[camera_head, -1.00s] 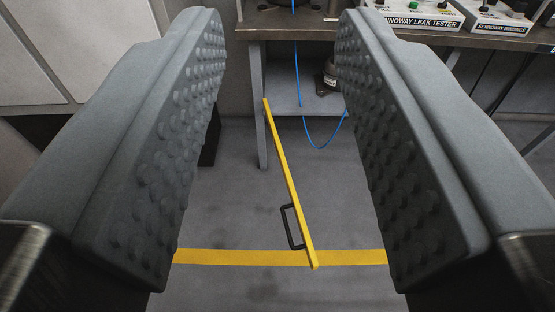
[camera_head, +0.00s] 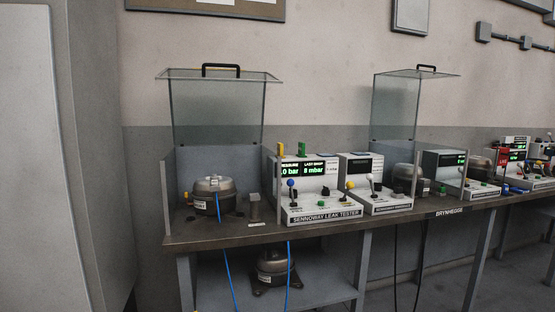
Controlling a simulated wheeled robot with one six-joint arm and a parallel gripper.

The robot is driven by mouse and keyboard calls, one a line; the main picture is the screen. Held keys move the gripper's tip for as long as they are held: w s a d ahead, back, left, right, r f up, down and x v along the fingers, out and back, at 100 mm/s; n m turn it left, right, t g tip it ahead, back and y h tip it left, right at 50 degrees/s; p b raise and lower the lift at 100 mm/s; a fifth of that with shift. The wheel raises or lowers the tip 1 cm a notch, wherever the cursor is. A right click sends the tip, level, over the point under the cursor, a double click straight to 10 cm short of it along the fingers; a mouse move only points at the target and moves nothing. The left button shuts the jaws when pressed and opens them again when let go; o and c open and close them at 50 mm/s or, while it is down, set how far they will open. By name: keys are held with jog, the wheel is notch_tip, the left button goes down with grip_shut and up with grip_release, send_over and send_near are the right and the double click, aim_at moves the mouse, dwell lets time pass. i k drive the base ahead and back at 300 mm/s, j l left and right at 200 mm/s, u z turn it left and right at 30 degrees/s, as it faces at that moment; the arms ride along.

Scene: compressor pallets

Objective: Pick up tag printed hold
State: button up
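No tag with readable "hold" print shows. A small yellow upright piece (camera_head: 281,149) and a small green upright piece (camera_head: 301,149) stand at the top of the left leak tester (camera_head: 320,202); any print on them is too small to read. My gripper is not in view now, so I cannot see whether it holds anything.
A workbench (camera_head: 240,237) runs along the wall. On it, a compressor (camera_head: 212,196) sits below a raised clear cover (camera_head: 217,110). A second tester (camera_head: 375,190) stands to the right. Another compressor (camera_head: 273,268) is on the lower shelf. A grey cabinet (camera_head: 40,150) stands left.

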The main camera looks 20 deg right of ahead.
aim_at(280, 147)
jog(key=i+l, duration=0.55)
jog(key=i, duration=0.15)
jog(key=i+l, duration=0.5)
jog(key=i, duration=0.15)
jog(key=i+l, duration=0.55)
jog(key=i, duration=0.15)
